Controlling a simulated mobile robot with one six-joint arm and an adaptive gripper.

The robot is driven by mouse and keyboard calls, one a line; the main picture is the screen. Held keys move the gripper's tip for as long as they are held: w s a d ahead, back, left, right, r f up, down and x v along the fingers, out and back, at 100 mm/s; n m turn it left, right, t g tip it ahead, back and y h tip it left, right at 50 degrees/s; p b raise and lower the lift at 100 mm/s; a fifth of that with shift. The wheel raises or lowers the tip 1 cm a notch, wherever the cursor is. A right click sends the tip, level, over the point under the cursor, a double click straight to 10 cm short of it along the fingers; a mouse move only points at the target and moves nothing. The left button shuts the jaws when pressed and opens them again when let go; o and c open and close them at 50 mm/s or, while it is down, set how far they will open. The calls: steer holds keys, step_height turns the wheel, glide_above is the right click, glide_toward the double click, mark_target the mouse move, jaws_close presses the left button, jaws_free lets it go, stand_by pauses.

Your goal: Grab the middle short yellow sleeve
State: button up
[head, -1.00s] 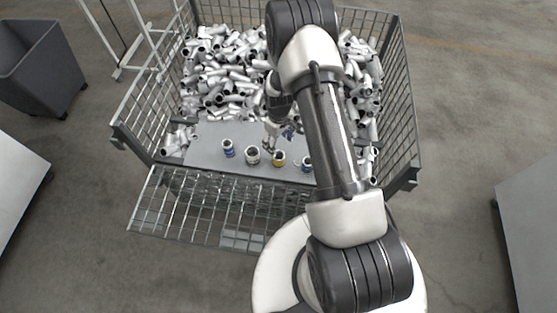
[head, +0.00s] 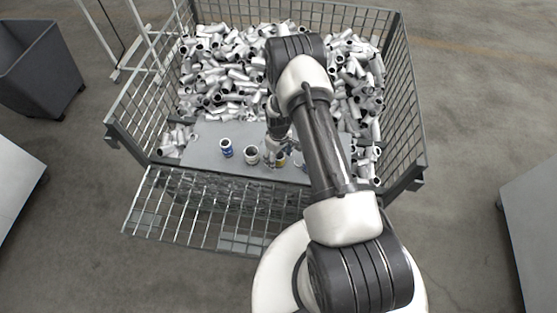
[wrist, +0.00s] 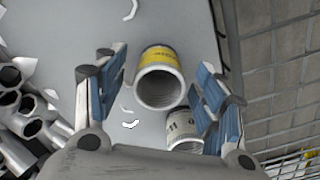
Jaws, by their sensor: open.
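The short yellow sleeve (wrist: 161,58) is a hollow grey tube with a yellow printed band, standing on the grey plate (wrist: 178,18). In the wrist view it is between the two blue-padded fingers of my gripper (wrist: 160,72), with a gap on each side. My gripper is open and holds nothing. In the head view the yellow sleeve (head: 281,162) is partly hidden by my gripper (head: 275,153). A white sleeve with dark print (wrist: 184,130) stands close by, near the right finger and partly hidden by my gripper body.
In the head view, a white-banded sleeve (head: 251,153) and a blue-banded sleeve (head: 226,148) stand to the left on the plate. Another blue sleeve to the right is mostly hidden by my arm. Loose grey pipes (head: 215,75) fill the wire crate (head: 416,120) behind.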

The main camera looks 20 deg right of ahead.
steer(key=shift+r, duration=0.1)
steer(key=shift+c, duration=0.5)
steer(key=c, duration=1.2)
steer(key=shift+c, duration=0.4)
steer(key=shift+r, duration=0.1)
